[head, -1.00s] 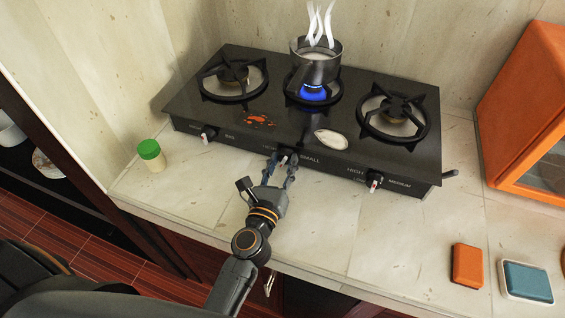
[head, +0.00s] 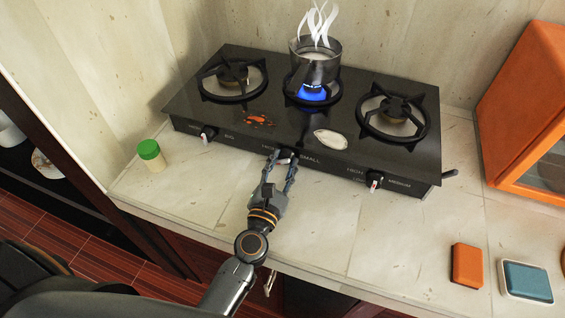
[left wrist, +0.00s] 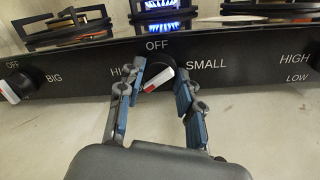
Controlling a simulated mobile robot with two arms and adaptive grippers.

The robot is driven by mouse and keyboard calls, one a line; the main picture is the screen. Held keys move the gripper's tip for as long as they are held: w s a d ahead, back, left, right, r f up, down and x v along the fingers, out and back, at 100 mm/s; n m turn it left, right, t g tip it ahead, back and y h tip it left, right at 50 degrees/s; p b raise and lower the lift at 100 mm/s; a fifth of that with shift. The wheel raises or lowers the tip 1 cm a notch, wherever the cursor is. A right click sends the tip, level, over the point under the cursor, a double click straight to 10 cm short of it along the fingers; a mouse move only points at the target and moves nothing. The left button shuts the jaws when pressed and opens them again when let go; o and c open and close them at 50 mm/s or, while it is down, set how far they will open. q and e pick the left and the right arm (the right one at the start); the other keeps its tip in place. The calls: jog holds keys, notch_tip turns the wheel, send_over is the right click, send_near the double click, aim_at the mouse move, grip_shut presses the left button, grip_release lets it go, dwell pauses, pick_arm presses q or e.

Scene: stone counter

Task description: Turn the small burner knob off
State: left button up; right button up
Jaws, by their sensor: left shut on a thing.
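The small burner knob (head: 287,155) is the middle one on the stove's front panel. In the left wrist view the knob (left wrist: 160,78) has a white pointer bar with a red end. The bar is tilted, its red end at lower left, below the OFF label. My left gripper (head: 279,158) reaches it from the front; in the left wrist view its fingers (left wrist: 160,80) are on both sides of the knob, shut on it. A blue flame (head: 312,94) burns under the pot (head: 316,68) on the middle burner. My right gripper is not in view.
The black stove (head: 225,110) also has a left knob (head: 208,134) and a right knob (head: 375,182). A green-capped jar (head: 151,156) stands at left. An orange block (head: 467,265) and a blue-topped block (head: 527,281) lie at front right. The counter between is clear.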

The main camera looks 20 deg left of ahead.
pick_arm(q)
jog(key=m+p, duration=0.1)
jog(key=m, duration=0.3)
jog(key=shift+m, duration=0.4)
jog(key=m+h+p, duration=0.1)
jog(key=m, duration=0.4)
jog(key=shift+m+p, duration=0.4)
jog(key=m+p, duration=0.3)
jog(key=m, duration=0.3)
jog(key=shift+f+m+h, duration=0.1)
jog(key=shift+m+h, duration=0.2)
jog(key=shift+m, duration=0.1)
jog(key=m+p, duration=0.2)
jog(key=m, duration=0.3)
jog(key=shift+f, duration=0.15)
jog(key=o, duration=1.2)
